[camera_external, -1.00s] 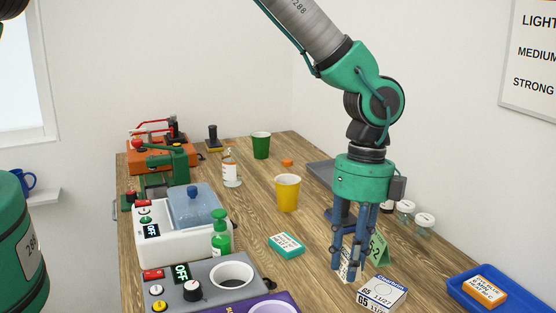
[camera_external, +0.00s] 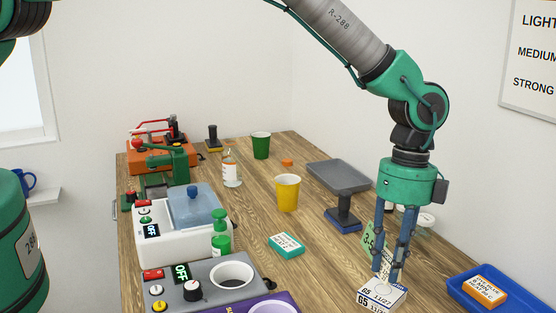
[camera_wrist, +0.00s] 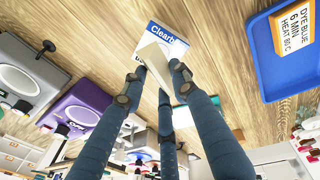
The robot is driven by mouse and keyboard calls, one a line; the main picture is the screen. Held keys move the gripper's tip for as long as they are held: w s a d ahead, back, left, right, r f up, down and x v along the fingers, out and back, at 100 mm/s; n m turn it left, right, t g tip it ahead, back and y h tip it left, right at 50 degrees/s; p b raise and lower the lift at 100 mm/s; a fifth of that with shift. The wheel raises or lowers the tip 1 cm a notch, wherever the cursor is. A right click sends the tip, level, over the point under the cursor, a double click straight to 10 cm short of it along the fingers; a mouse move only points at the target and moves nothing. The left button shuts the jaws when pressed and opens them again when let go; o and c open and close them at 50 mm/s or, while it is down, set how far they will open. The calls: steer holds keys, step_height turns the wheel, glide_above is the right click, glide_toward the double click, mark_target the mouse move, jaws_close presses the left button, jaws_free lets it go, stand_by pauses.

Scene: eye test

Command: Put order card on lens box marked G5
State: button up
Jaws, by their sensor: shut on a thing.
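My gripper (camera_external: 389,268) is shut on a pale order card (camera_external: 384,263), held upright and tilted between the fingers. The card also shows in the wrist view (camera_wrist: 156,58) as a plain cream face. The white and blue lens box (camera_external: 373,301) marked G5 lies on the table directly below the fingertips. In the wrist view the box (camera_wrist: 172,36) shows part of its "Clear..." label behind the card. The card's lower edge is at or just above the box top; I cannot tell whether they touch. The fingers partly hide the card.
A green folded sign (camera_external: 368,240) stands just behind my fingers. A blue tray (camera_external: 458,283) with an orange packet (camera_external: 485,291) is at right. Bare table lies between.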

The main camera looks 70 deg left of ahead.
steer(key=shift+f, duration=0.1)
steer(key=shift+f, duration=1.65)
steer(key=o, duration=1.1)
steer(key=shift+r, duration=0.1)
steer(key=r, duration=0.4)
steer(key=w+a+r, duration=0.1)
steer(key=r, duration=0.6)
steer(key=shift+w+a+r, duration=0.2)
steer(key=shift+w+r, duration=0.1)
